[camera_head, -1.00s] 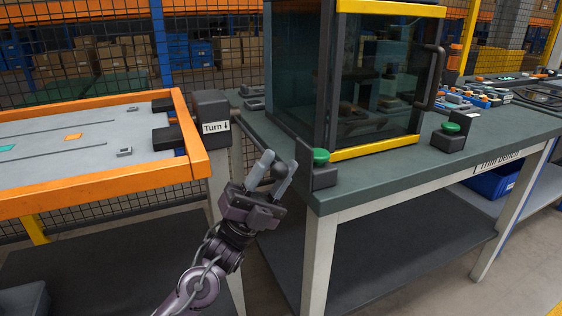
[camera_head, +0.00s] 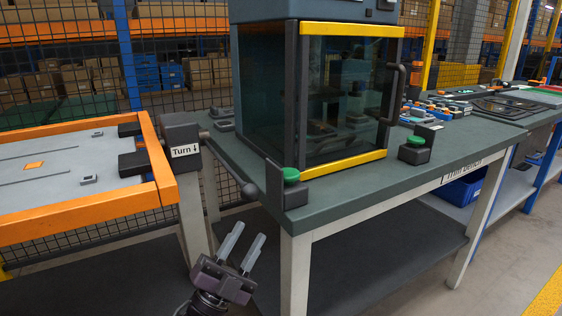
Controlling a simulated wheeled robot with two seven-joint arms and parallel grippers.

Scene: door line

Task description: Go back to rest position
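My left gripper (camera_head: 248,236) is low in the middle of the view, in front of the bench's left end. Its two grey fingers point up and stand apart with nothing between them, so it is open and empty. A dark lever with a round knob (camera_head: 249,191) slants down to the right from a dark box with a "Turn" label (camera_head: 185,151). The knob is above the fingertips, with a visible gap between them. My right gripper is not in view.
The green-topped bench (camera_head: 350,193) carries a glass-doored cabinet (camera_head: 345,95) and green buttons (camera_head: 291,175) and (camera_head: 415,141). An orange-framed table (camera_head: 80,222) stands at the left. A blue bin (camera_head: 462,188) sits under the bench. Wire fencing runs behind.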

